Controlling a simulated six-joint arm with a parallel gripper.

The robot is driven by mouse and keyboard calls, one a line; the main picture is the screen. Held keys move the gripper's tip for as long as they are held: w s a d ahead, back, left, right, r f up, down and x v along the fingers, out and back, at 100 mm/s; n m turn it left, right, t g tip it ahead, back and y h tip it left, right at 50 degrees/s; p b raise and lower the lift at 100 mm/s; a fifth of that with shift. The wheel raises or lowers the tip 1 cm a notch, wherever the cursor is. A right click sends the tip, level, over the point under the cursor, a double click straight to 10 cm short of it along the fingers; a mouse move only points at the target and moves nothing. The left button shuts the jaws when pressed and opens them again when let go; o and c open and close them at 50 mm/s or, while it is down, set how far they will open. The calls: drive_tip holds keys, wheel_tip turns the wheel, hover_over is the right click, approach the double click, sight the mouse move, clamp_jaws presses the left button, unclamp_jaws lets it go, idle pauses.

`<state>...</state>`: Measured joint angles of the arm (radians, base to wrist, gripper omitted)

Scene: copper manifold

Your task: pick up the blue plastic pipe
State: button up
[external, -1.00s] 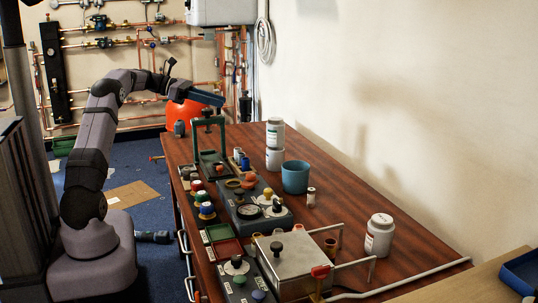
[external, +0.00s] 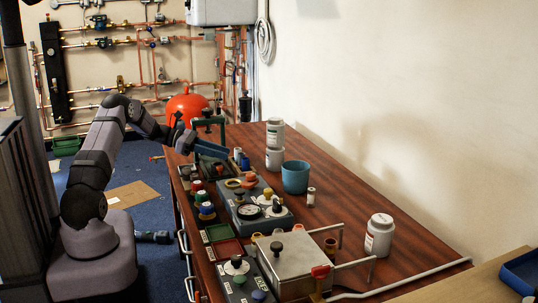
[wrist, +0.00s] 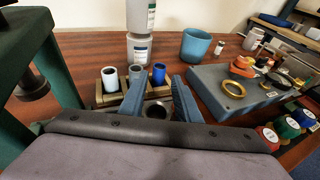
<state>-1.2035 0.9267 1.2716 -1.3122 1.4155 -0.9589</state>
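The blue plastic pipe (wrist: 159,73) stands upright in a tan rack (wrist: 110,101) in the wrist view, to the right of a grey pipe (wrist: 135,73) and a white pipe (wrist: 112,79). It also shows in the external view as a small blue piece (external: 245,164). My gripper (wrist: 160,84) is open, its two blue-grey fingers apart. The blue pipe appears beyond the fingertips, between them in the picture, and not gripped. A dark round opening (wrist: 157,111) shows between the fingers; I cannot tell what it belongs to. In the external view my gripper (external: 212,150) is low over the table's far left part.
A green frame (external: 222,125) stands close to my gripper. Two stacked white jars (external: 274,145) and a teal cup (external: 296,177) stand behind the rack.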

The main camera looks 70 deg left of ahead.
sight(244, 167)
drive_tip(key=shift+x, duration=3.4)
drive_tip(key=shift+s+f, duration=0.1)
drive_tip(key=shift+f, duration=0.05)
clamp_jaws()
